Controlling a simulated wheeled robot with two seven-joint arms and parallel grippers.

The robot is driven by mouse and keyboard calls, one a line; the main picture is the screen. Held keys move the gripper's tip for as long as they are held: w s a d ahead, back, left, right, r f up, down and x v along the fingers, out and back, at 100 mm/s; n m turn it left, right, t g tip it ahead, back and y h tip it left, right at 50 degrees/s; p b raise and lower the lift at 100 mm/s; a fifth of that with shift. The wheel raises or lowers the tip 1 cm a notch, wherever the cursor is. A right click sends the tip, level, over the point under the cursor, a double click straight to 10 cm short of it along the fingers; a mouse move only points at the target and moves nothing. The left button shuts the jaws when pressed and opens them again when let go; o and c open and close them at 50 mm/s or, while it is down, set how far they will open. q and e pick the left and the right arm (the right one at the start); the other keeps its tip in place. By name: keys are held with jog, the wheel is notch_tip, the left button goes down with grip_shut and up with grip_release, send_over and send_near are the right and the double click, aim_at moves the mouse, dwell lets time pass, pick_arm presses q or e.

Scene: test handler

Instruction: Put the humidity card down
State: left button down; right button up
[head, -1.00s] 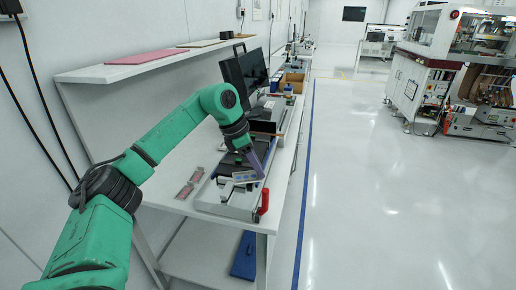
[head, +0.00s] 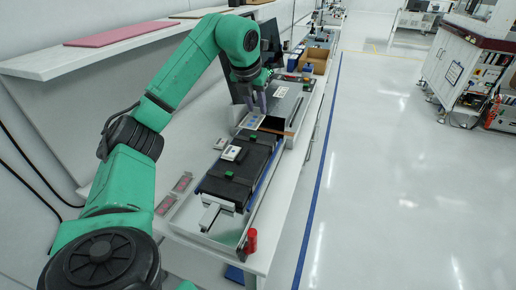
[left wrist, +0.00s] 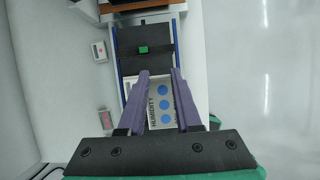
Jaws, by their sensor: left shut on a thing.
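My left gripper (head: 255,101) has purple fingers and is shut on the humidity card (head: 251,120). The card is pale, with the word HUMIDITY and blue dots. In the left wrist view the card (left wrist: 162,104) lies between the two fingers (left wrist: 161,100), and its edges are partly covered by them. In the head view the card is at the far end of the black tray-like unit (head: 222,186), beside the grey box. Whether it touches a surface I cannot tell. My right gripper is not in view.
The black unit has green clips and a small white piece (head: 232,153) on it. A grey metal box (head: 288,104) stands behind it. Small reddish packets (head: 182,183) lie on the white bench at left. A red cylinder (head: 251,240) stands at the near corner. Bare bench lies left of the unit.

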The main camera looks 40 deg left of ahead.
pick_arm(q)
send_over(259, 152)
jog(key=s, duration=0.3)
jog(key=f, duration=0.6)
jog(key=shift+w+d+f, duration=0.15)
jog(key=shift+w+d, duration=0.05)
jog(key=shift+w, duration=0.05)
jog(key=f, duration=0.5)
jog(key=f+p, duration=0.1)
jog(key=f, duration=0.2)
jog(key=shift+w+f, duration=0.15)
jog(key=shift+w, duration=0.2)
jog(key=shift+w+f, duration=0.1)
jog(key=shift+f, duration=0.35)
jog(key=c, duration=0.6)
grip_release()
jog(key=shift+r, duration=0.15)
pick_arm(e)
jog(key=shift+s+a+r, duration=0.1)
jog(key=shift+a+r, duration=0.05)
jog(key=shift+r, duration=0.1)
pick_arm(q)
jog(key=shift+r, duration=0.1)
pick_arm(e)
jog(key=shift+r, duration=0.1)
